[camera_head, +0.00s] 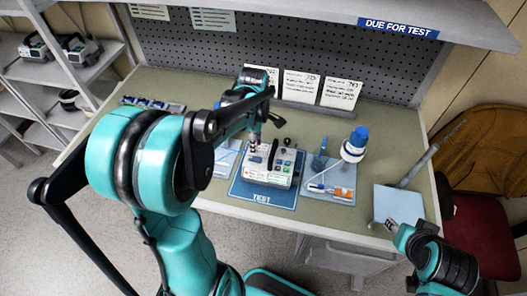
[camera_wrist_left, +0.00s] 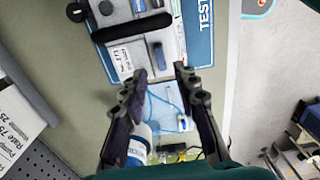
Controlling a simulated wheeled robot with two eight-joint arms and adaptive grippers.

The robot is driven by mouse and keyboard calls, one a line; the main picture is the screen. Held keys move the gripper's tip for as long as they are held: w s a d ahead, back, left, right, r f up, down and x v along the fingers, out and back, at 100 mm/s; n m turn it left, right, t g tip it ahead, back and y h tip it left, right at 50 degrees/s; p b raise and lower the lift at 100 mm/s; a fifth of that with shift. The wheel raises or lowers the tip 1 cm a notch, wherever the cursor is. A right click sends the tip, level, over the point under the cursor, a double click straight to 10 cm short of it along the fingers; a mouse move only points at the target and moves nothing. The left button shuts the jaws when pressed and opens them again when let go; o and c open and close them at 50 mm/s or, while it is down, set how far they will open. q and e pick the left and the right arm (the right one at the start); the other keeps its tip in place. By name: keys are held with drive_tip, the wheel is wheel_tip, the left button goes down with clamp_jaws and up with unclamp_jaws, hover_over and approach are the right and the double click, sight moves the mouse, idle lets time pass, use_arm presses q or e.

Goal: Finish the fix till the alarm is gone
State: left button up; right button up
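A white infusion pump (camera_head: 270,166) with coloured buttons sits on the blue TEST mat (camera_head: 258,192). The left wrist view shows its labelled side and dark handle (camera_wrist_left: 148,24). My left gripper (camera_head: 254,138) is over the pump's left end in the head view. In the left wrist view its two fingers (camera_wrist_left: 160,80) are apart, with nothing held between them. Beyond them is a pale tray (camera_wrist_left: 166,98) with blue tubing and a white-and-blue bottle (camera_wrist_left: 139,150), partly hidden by a finger. My right gripper (camera_head: 391,225) is at the right, near a pale board; its fingers are too small to judge.
A right tray (camera_head: 345,196) holds small items beside a blue-capped bottle (camera_head: 354,145). A pale board (camera_head: 398,203) with a grey rod lies farther right. Cards (camera_head: 300,86) stand at the back. Shelves with devices (camera_head: 80,48) are at left, a red chair (camera_head: 482,235) at right.

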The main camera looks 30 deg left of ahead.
sight(256, 158)
use_arm(q)
wheel_tip(256, 158, down, 7)
drive_tip(key=shift+b, duration=0.8)
clamp_jaws()
